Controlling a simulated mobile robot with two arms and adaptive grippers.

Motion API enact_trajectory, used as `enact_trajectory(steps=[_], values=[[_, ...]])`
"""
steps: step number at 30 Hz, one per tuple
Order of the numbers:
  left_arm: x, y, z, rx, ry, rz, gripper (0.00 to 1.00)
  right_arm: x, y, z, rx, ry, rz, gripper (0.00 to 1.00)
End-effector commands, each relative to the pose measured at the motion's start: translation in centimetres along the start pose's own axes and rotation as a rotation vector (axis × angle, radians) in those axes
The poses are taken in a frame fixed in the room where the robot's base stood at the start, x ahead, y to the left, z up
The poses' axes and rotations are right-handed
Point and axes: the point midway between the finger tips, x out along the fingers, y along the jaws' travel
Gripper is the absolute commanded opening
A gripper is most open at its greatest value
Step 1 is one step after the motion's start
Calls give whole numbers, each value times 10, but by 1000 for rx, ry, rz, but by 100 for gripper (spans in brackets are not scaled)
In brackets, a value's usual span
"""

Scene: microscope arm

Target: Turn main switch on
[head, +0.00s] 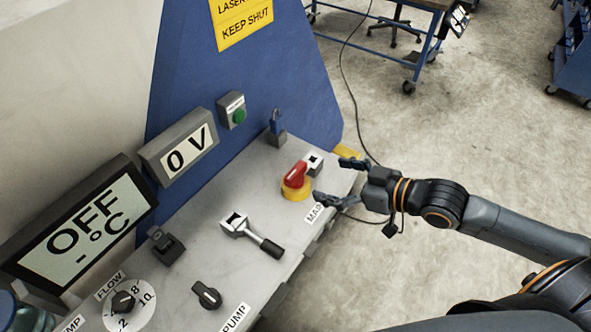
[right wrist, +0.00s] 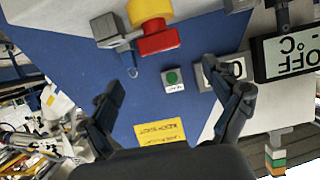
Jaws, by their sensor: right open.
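The main switch (head: 296,181) is a red rotary handle on a round yellow base, near the right end of the grey panel. A white label reading "MA…" lies beside it, partly hidden. In the right wrist view the switch (right wrist: 158,42) appears upside down at the top, beyond the fingertips. My right gripper (head: 335,180) comes in from the right, just right of the switch, with its fingers spread and nothing between them. It also shows open in the right wrist view (right wrist: 164,77). The gap to the switch looks small; I see no contact. My left gripper is out of view.
The display (head: 82,228) reads OFF; a smaller display (head: 181,151) reads 0 V. Free room lies right of the panel edge.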

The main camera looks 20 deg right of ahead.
Motion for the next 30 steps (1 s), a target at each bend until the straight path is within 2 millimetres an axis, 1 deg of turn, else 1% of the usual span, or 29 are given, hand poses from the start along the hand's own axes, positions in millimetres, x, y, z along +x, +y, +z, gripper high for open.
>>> enact_trajectory(steps=[1,3,6,12,16,21,30], values=[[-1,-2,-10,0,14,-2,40,7,1,-2,4,5,3,89],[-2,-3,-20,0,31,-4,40,17,1,-2,3,6,2,89],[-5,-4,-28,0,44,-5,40,33,1,-3,4,6,2,89],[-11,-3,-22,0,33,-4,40,71,0,-3,3,4,1,89],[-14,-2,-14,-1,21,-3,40,90,0,-2,1,2,1,89],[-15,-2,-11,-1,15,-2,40,103,0,-1,0,0,0,89],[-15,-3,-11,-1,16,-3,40,105,0,0,-1,-1,0,89]])
